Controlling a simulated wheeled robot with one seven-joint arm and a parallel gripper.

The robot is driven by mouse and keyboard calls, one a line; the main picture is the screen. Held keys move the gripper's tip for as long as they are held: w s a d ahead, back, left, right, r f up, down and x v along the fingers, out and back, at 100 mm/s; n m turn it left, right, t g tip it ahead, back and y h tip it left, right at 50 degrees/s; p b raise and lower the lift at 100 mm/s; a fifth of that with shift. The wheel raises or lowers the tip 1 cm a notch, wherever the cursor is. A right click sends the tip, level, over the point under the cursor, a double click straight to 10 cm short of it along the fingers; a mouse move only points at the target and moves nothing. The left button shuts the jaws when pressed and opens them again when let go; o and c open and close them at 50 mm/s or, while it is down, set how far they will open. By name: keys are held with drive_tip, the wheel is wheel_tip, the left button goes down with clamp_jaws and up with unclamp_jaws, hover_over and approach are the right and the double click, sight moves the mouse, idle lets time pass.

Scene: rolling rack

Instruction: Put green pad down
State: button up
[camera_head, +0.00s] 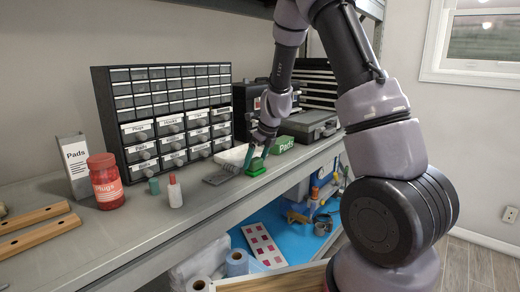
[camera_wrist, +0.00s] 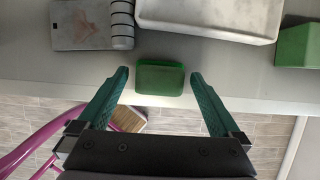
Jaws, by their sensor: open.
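The green pad (camera_wrist: 160,78) lies on the shelf top (camera_wrist: 250,101) near its front edge. In the wrist view it sits between and just beyond my two green fingertips. My gripper (camera_wrist: 158,80) is open, with a clear gap on each side of the pad, so it does not appear to hold it. In the head view the green pad (camera_head: 256,166) shows beside the fingers of my gripper (camera_head: 255,157). Parts of the fingers overlap the nearby objects there.
A grey hinged plate (camera_head: 221,175) lies left of the pad, with a white block (camera_head: 232,155) behind. A green "Pads" box (camera_head: 282,146) stands to the right. A drawer cabinet (camera_head: 165,115), red jar (camera_head: 105,182) and small bottles line the shelf. A blue lower shelf (camera_head: 265,215) lies below.

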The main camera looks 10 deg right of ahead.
drive_tip(key=s+d+r+n+t+y, duration=0.1)
drive_tip(key=s+d+r+n, duration=0.1)
drive_tip(key=s+r+n, duration=0.7)
drive_tip(key=s+d+r+n, duration=0.2)
drive_tip(key=s+r, duration=0.4)
drive_tip(key=r, duration=0.8)
drive_tip(key=s+r+n+t+h, duration=0.1)
drive_tip(key=s+r+n, duration=0.1)
drive_tip(key=s+n, duration=0.5)
drive_tip(key=s+d+r+n+t, duration=0.1)
drive_tip(key=s+r+n, duration=0.1)
drive_tip(key=s+n, duration=0.4)
drive_tip(key=shift+s+d+n+h, duration=0.3)
drive_tip(key=shift+s+n+h, duration=0.1)
drive_tip(key=shift+s, duration=0.5)
drive_tip(key=shift+w, duration=0.1)
